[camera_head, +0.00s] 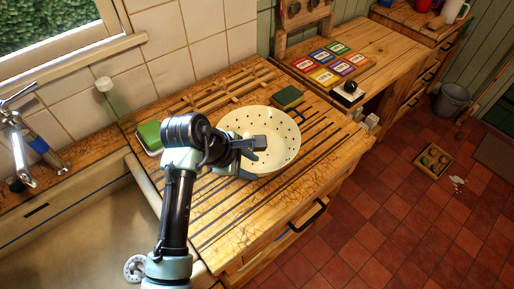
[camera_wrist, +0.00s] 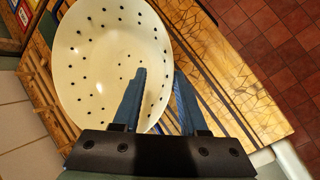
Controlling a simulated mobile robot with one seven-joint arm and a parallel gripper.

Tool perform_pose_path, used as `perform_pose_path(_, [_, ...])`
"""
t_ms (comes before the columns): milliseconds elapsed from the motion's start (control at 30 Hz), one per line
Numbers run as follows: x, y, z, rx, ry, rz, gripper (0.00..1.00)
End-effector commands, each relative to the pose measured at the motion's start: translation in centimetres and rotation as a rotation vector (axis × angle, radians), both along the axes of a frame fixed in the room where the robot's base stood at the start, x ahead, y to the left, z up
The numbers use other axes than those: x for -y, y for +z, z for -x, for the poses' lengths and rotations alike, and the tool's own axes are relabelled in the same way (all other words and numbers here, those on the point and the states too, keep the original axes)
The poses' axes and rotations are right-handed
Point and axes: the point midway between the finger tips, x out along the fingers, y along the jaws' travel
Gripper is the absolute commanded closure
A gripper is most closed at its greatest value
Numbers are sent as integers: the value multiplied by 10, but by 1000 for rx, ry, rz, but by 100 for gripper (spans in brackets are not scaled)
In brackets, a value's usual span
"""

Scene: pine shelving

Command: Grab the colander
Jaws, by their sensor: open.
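Whether either finger touches the rim, I cannot tell.
A green-and-white sponge box (camera_head: 149,137) is left of the arm. The sink (camera_head: 80,230) is at left. Coloured cards (camera_head: 326,64) lie on the far counter. The drainboard's front right (camera_head: 250,225) is clear.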

Motion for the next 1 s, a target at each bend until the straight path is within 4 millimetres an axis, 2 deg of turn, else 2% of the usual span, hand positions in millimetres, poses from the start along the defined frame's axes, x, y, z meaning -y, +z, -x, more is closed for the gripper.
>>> perform_pose_path(333, [20,-40,-5,-2,-1,0,58])
perform_pose_path(633, [23,-45,-7,0,-1,0,58])
perform_pose_path(667, [23,-45,-8,0,-1,0,61])
perform_pose_path(867, [23,-45,-7,0,-1,0,97])
perform_pose_path(1000, [23,-45,-7,0,-1,0,100])
